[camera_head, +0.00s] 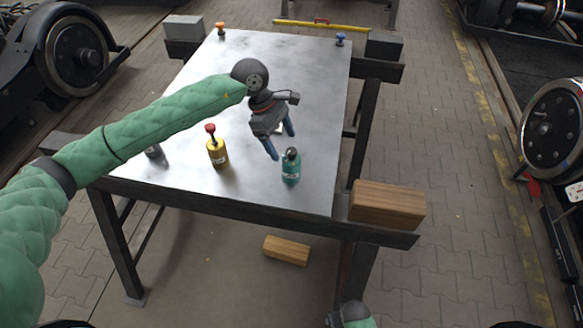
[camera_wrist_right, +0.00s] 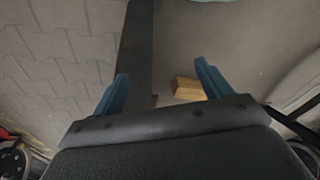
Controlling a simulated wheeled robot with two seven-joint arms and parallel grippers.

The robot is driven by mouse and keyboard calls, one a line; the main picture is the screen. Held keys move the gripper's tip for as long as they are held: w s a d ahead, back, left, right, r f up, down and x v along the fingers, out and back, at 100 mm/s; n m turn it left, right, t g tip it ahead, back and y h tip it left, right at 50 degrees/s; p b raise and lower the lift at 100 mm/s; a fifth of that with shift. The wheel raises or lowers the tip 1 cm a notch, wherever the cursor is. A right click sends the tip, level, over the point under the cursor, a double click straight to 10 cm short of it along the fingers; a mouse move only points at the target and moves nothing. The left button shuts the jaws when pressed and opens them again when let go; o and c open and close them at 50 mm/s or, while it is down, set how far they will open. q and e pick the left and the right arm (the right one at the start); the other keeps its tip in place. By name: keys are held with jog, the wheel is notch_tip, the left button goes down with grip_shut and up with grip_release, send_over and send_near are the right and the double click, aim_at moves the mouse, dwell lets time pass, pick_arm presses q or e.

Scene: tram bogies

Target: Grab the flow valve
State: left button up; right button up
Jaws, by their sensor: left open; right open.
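I cannot tell for sure which item is the flow valve. A small orange-topped piece (camera_head: 220,29) stands at the table's far left corner and a blue-topped piece (camera_head: 340,40) at the far right. A yellow bottle with a red top (camera_head: 217,152) and a teal bottle with a black top (camera_head: 291,167) stand near the front edge. My left gripper (camera_head: 281,145) is open, pointing down above the table just behind the teal bottle. A small pale thing shows partly behind its fingers. My right gripper (camera_wrist_right: 161,75) is open and empty, low beside the table.
The metal table (camera_head: 300,75) is mostly clear in its middle. A dark grey item (camera_head: 153,151) is partly hidden by my left arm. A wooden block (camera_head: 387,205) sits at the front right corner; another (camera_head: 286,250) lies on the floor. Wheels stand on both sides.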

aim_at(291, 159)
pick_arm(q)
jog(key=shift+p+x, duration=0.5)
jog(key=shift+x, duration=0.65)
jog(key=p+x, duration=0.3)
jog(key=x, duration=0.1)
jog(key=shift+d+f, duration=0.1)
jog(key=shift+f, duration=0.15)
jog(key=shift+d+f, duration=0.1)
jog(key=shift+f, duration=0.3)
pick_arm(e)
jog(key=s+d+f, duration=0.2)
jog(key=d+f, duration=0.1)
jog(key=f, duration=0.7)
jog(key=shift+s+f+t, duration=0.25)
jog(key=shift+f+t, duration=0.15)
pick_arm(q)
jog(key=shift+c, duration=0.3)
jog(key=c, duration=1.1)
pick_arm(e)
jog(key=shift+w+d, duration=0.1)
